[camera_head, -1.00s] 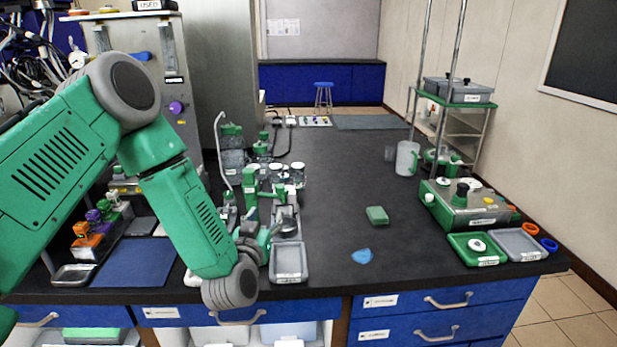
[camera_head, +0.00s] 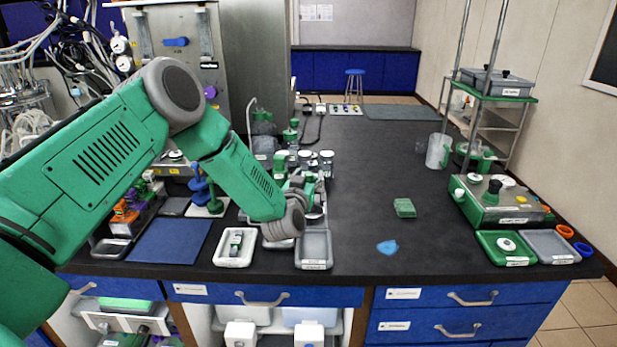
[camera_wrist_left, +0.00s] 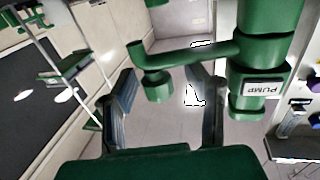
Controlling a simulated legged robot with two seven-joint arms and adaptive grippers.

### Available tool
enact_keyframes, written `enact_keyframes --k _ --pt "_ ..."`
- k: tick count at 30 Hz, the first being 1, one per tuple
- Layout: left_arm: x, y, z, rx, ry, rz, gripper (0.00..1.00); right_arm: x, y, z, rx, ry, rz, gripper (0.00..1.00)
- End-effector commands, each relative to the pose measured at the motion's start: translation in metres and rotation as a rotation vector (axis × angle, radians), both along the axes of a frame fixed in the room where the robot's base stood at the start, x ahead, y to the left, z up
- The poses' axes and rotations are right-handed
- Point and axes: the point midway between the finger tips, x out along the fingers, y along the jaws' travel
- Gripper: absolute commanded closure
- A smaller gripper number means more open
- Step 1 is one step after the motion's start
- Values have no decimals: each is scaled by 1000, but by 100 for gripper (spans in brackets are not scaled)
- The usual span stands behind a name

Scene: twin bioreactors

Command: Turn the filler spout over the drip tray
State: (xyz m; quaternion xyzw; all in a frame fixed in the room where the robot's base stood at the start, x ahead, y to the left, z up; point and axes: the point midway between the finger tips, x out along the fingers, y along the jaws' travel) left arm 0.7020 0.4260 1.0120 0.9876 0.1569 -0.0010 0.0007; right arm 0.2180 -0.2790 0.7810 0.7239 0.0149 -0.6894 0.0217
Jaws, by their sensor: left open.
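The filler spout (camera_wrist_left: 190,52) is a green horizontal arm with a short nozzle at its end, joined to a thick green column labelled PUMP (camera_wrist_left: 266,55) in the left wrist view. My left gripper (camera_wrist_left: 161,84) is open, with one finger on each side of the nozzle; whether either finger touches it I cannot tell. In the head view my left gripper (camera_head: 304,188) is at the filler, and wrist and gripper hide much of it. A grey tray (camera_head: 314,264), perhaps the drip tray, lies just in front; its label is unreadable. My right gripper is out of view.
A white tray (camera_head: 234,260) and a blue mat (camera_head: 170,241) lie left of the grey tray. Several jars (camera_head: 310,158) stand behind the filler.

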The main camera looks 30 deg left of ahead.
Motion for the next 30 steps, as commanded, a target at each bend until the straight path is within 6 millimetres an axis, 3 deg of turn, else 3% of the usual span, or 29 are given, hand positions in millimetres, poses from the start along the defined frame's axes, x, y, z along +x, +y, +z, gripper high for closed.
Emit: enact_keyframes --k 5,8,9,20,30 --pt "0 0 0 0 0 0 58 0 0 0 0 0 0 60" --pt "0 1 0 -1 0 0 93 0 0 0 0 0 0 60" --pt "0 1 -1 -2 -1 -1 100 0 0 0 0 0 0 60" --pt "-2 0 -1 -4 1 -25 100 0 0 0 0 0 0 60" --pt "-19 -1 -2 -1 4 -216 100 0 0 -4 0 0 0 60"
